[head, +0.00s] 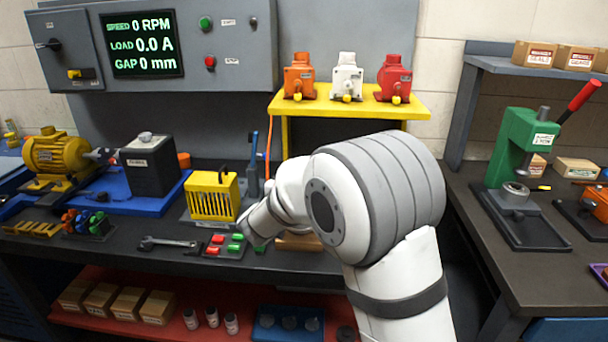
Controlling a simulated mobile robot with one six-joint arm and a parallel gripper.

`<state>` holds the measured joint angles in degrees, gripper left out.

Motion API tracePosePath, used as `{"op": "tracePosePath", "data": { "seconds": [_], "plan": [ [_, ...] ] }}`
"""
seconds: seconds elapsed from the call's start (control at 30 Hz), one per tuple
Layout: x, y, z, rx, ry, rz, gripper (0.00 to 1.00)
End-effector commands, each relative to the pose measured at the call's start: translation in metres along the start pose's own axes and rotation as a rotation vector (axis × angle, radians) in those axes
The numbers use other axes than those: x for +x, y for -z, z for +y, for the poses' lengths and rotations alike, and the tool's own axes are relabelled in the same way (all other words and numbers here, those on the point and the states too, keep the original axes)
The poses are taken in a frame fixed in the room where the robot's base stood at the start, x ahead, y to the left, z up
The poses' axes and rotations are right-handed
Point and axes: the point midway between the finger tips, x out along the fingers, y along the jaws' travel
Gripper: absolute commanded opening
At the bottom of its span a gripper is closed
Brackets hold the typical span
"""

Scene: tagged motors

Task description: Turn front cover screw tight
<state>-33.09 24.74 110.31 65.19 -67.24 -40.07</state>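My arm reaches in from the lower right, and its wrist ends over the black bench beside the red and green blocks. My gripper's fingers are hidden behind the wrist. A yellow slotted cover (212,196) stands upright on a grey base left of my wrist, with a dark handle on top. I cannot make out a front cover screw on it or elsewhere. A yellow motor (58,155) sits on a blue base at the left, beside a black box (150,166). Orange (298,77), white (346,79) and red (394,78) motors stand on a yellow shelf.
A wrench (167,243) and a tray of red and green blocks (227,243) lie on the bench near my wrist. A blue upright tool (254,165) stands behind. A green press (522,148) stands on the right bench. The panel display (142,43) reads 0 RPM, 0.0 A, 0 mm.

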Motion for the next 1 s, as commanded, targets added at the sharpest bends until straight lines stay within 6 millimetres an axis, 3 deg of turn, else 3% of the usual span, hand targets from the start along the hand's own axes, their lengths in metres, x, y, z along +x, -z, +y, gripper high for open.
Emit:
{"op": "tracePosePath", "data": {
  "seconds": [0.43, 0.47, 0.7, 1.0],
  "plan": [
    [0.0007, 0.0059, -0.0010, 0.007, -0.010, 0.010, 0.00],
    [0.0007, 0.0061, -0.0010, 0.007, -0.010, 0.011, 0.15],
    [0.0005, 0.0037, -0.0006, 0.005, -0.010, 0.006, 0.34],
    [-0.0049, 0.0022, -0.0009, 0.004, -0.009, 0.004, 0.34]
  ]
}}
